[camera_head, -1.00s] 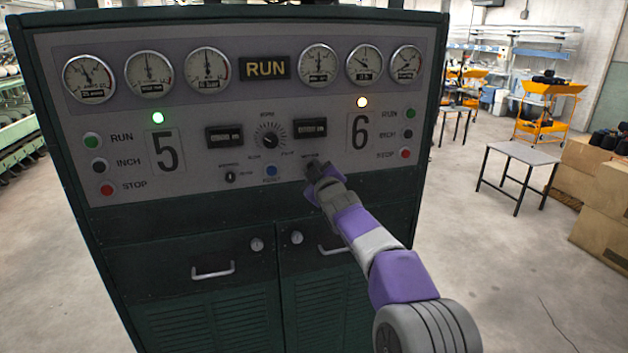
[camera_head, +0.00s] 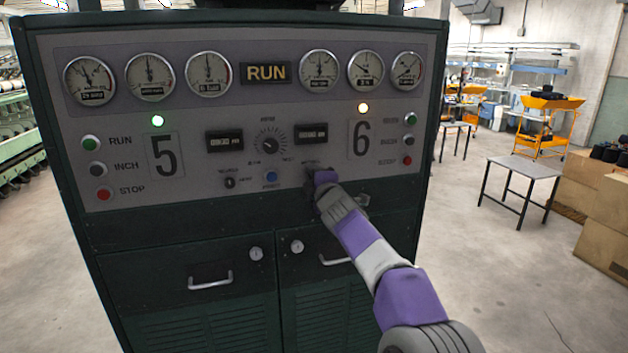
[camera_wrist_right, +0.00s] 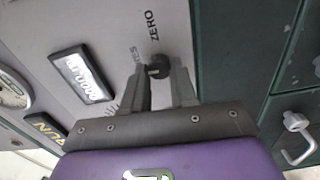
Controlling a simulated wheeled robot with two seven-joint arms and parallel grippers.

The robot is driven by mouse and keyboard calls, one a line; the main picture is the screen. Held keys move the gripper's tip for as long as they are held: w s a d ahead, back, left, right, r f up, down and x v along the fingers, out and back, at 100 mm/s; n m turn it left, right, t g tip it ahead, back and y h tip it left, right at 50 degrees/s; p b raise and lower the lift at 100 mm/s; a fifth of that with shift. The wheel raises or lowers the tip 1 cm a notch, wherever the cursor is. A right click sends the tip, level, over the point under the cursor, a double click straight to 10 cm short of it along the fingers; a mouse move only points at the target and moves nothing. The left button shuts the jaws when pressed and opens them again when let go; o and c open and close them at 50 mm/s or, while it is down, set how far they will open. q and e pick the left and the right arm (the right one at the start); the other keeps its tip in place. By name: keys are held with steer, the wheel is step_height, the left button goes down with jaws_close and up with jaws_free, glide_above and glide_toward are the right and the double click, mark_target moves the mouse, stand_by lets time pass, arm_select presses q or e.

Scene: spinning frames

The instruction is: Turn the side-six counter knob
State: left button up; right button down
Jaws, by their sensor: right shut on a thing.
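The side-six counter knob (camera_wrist_right: 158,67) is a small dark knob on the grey panel, with a "ZERO" label beside it in the right wrist view. My right gripper (camera_wrist_right: 158,76) has a finger on each side of the knob and is shut on it. In the head view my right gripper (camera_head: 317,181) is against the panel below the side-six counter (camera_head: 311,133), and it hides the knob there. That counter also shows in the right wrist view (camera_wrist_right: 82,76). My left gripper is not in view.
The side-five knob (camera_head: 230,183) and a blue button (camera_head: 271,176) are left of my right gripper. A large dial (camera_head: 269,142) is above left. Cabinet doors with handles (camera_head: 211,281) are below. Gauges and a lit RUN sign (camera_head: 266,73) are above.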

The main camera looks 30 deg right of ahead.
steer(key=shift+n, duration=0.3)
stand_by(0.4)
steer(key=c, duration=0.9)
jaws_free()
steer(key=b+v, duration=0.6)
steer(key=v, duration=0.1)
steer(key=shift+s, duration=0.3)
